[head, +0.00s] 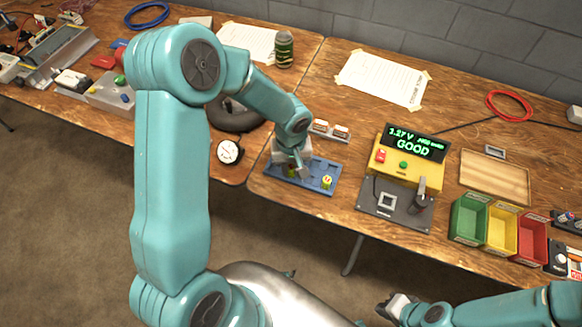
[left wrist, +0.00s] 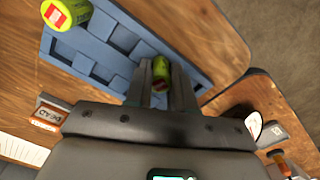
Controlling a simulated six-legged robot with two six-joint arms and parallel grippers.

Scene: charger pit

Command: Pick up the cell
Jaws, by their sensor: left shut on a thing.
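My left gripper (head: 291,172) is over the left part of a blue tray (head: 313,178) with recesses. In the left wrist view its two fingers (left wrist: 161,88) are shut on a yellow-green cell (left wrist: 161,73). I cannot tell whether this cell is clear of the tray. A second yellow-green cell (head: 327,182) stands at the tray's right part, and it shows at the top left of the left wrist view (left wrist: 66,14). My right gripper (head: 393,306) is low at the bottom of the head view, away from the table; its jaw state is unclear.
A yellow tester (head: 397,168) with a display reading "GOOD" stands right of the tray. Green (head: 467,218), yellow and red (head: 532,242) bins and a wooden tray (head: 495,178) lie further right. A round gauge (head: 229,151) is on the left table. A gap separates the two tables.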

